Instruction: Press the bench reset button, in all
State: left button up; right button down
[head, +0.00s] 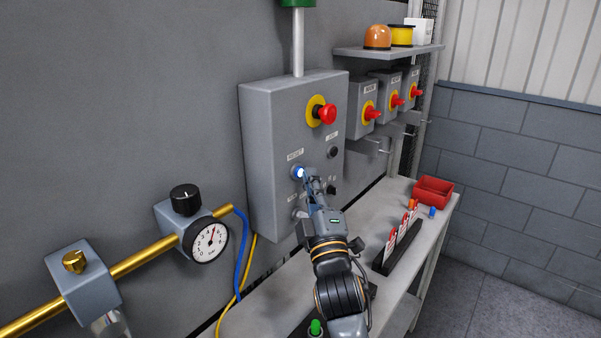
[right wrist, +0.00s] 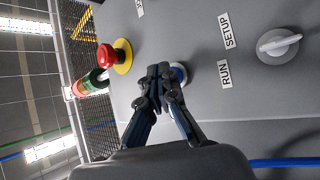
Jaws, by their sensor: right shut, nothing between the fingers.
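The reset button (head: 298,172) is a round blue button with a bright lit face, below the RESET label on the grey control box (head: 268,130). My right gripper (head: 306,175) is shut and empty, its fingertips at the right edge of the button in the head view. In the right wrist view the shut fingertips (right wrist: 159,74) cover part of the blue button (right wrist: 179,72); only its edge shows. I cannot tell whether the tips touch or press it. My left gripper is not in view.
A red emergency stop (head: 326,114) on a yellow ring sits above the button. A dark knob (head: 333,152) is to the right. A gauge (head: 209,241) on a brass pipe stands at left.

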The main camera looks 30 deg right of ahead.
jog(key=shift+w+a, duration=0.15)
jog(key=shift+w, duration=0.3)
dwell(0.6)
jog(key=shift+s+d, duration=0.3)
jog(key=shift+s, duration=0.55)
jog(key=shift+p, duration=0.3)
jog(key=s, duration=0.1)
jog(key=s+d, duration=0.1)
jog(key=s, duration=0.1)
jog(key=s+d+p, duration=0.1)
jog(key=shift+s, duration=0.3)
dwell(0.6)
